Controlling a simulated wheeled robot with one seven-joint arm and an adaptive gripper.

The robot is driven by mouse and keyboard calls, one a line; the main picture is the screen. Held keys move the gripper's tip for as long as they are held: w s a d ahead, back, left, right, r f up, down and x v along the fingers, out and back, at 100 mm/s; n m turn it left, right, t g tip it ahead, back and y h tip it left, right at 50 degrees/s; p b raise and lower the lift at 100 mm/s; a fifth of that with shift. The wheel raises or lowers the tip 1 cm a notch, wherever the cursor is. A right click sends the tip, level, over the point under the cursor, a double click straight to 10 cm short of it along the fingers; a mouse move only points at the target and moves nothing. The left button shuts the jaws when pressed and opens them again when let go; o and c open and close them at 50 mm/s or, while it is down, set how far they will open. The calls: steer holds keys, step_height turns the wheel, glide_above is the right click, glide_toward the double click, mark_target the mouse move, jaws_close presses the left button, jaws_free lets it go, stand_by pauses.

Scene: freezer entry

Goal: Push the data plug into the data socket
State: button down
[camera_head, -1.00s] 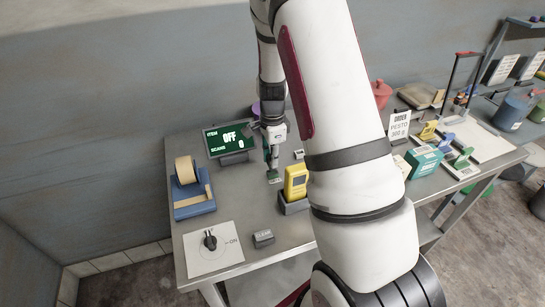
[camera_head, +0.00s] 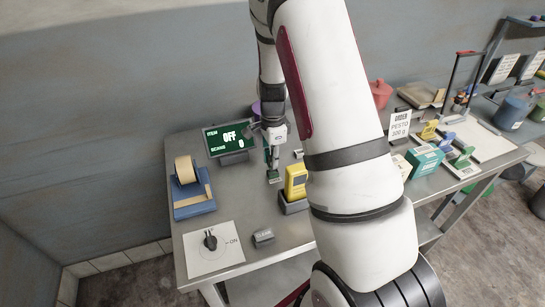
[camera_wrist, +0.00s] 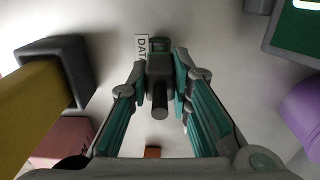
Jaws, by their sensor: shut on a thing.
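In the wrist view, my gripper (camera_wrist: 159,76) is shut on the data plug (camera_wrist: 159,68), a dark grey block with a short dark cylinder pointing back toward the camera. Just beyond the plug is the data socket (camera_wrist: 158,44), dark green, beside a white label reading "DATA" (camera_wrist: 140,47). The plug's front overlaps the socket in this view, so I cannot tell how far it is in. In the head view, my gripper (camera_head: 273,168) points down at the small green socket (camera_head: 274,177) on the table; the plug is too small to make out there.
A yellow device in a dark holder (camera_head: 295,183) stands just right of the gripper. A tape dispenser (camera_head: 193,200), a switch panel (camera_head: 213,248) and a grey "CLEAR" button (camera_head: 263,237) lie nearer. The table between them is bare.

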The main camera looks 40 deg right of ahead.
steer(key=shift+f+b, duration=0.4)
steer(key=shift+f, duration=0.7)
steer(key=c, duration=1.4)
jaws_free()
steer(key=shift+o, duration=0.2)
step_height(320, 180, up, 12)
